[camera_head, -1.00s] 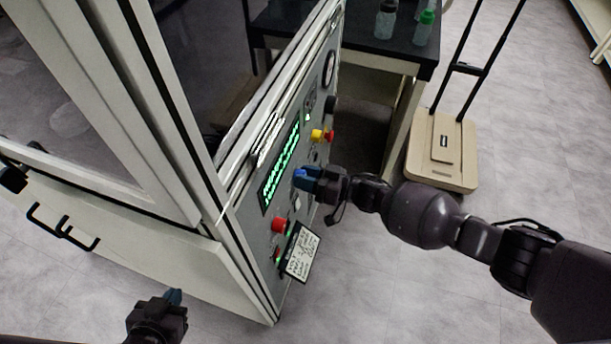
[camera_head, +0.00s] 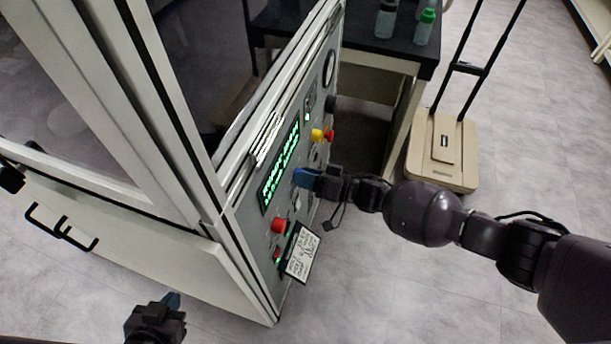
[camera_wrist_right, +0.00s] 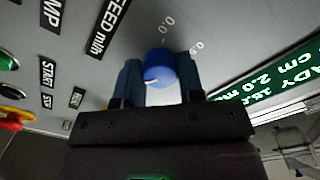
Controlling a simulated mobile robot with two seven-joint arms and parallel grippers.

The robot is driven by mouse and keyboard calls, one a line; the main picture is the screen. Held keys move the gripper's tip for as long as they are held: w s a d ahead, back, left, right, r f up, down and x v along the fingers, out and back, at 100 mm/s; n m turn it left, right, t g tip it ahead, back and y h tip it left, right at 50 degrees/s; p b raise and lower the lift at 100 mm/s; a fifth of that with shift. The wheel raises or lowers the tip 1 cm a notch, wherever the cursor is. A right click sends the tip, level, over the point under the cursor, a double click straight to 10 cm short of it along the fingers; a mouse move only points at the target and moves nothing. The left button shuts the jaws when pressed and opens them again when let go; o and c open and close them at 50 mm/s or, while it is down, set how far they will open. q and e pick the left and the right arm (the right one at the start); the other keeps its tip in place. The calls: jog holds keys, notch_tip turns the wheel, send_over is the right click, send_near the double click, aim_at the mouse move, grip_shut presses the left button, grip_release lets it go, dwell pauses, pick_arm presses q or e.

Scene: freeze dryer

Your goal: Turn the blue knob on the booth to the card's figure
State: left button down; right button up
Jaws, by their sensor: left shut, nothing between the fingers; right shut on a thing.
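The blue knob (camera_wrist_right: 158,68) is on the booth's grey control panel (camera_wrist_right: 120,48), beside a label ending in "FEED m/min" and scale marks. A white pointer line shows on its face in the right wrist view. My right gripper (camera_head: 306,178) is shut on the knob, one finger on each side; in the head view the gripper hides it. The card (camera_head: 301,252), white with handwriting too small to read, hangs at the panel's lower edge. My left gripper (camera_head: 172,299) is shut and empty at the lower left, away from the booth panel.
A green-lit display (camera_head: 280,166) sits beside the knob; it shows partly in the wrist view. A black-topped table (camera_head: 405,48) with bottles and a beige trolley (camera_head: 443,150) stand behind.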

pick_arm(q)
jog(key=shift+w, duration=0.1)
pick_arm(e)
jog(key=o, duration=0.7)
jog(key=shift+o, duration=1.1)
pick_arm(q)
jog(key=shift+w+r, duration=0.15)
jog(key=shift+w, duration=0.2)
jog(key=shift+s+r+p, duration=0.2)
jog(key=shift+r+p, duration=0.1)
jog(key=shift+p, duration=0.15)
pick_arm(e)
jog(key=v, duration=1)
jog(key=shift+s+d, duration=0.15)
jog(key=shift+d, duration=0.25)
pick_arm(q)
jog(key=shift+w+d+r, duration=0.1)
jog(key=shift+w, duration=0.05)
